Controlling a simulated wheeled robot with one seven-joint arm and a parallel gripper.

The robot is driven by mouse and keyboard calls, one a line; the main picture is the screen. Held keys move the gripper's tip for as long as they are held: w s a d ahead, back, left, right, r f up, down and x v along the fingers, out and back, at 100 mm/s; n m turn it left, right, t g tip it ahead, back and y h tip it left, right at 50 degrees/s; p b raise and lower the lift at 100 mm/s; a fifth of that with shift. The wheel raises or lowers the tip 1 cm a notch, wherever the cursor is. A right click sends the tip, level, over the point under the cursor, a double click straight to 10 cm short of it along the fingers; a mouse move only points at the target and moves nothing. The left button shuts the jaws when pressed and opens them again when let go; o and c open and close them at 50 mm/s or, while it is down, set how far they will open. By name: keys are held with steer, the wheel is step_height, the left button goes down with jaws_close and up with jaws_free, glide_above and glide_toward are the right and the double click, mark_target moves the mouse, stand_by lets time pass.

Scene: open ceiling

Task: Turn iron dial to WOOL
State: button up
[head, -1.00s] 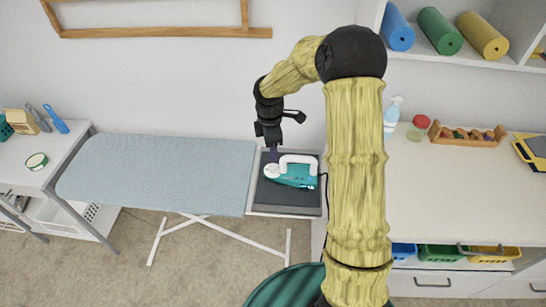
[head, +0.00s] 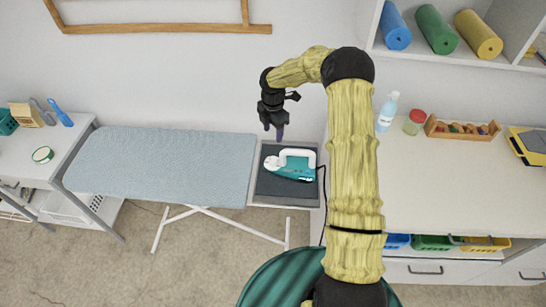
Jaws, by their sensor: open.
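The iron (head: 291,165) is teal with a white handle. It lies on the dark rest pad (head: 270,187) at the right end of the ironing board (head: 160,168). A round white part (head: 271,163) shows at the iron's left end; any dial lettering is too small to read. My gripper (head: 273,132) is open and points down, above and behind the iron's left end in the picture. It appears apart from the iron, and nothing shows between its fingers.
A white counter (head: 450,190) stands to the right, with a spray bottle (head: 387,113), a red-lidded jar (head: 414,122) and a wooden tray (head: 432,131). A dark cord (head: 322,186) runs from the iron's right side. A desk (head: 25,165) stands at the left.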

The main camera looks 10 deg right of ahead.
mark_target(273, 160)
step_height(273, 160, down, 15)
steer(key=p, duration=0.5)
steer(key=shift+f, duration=0.2)
steer(key=c, duration=1)
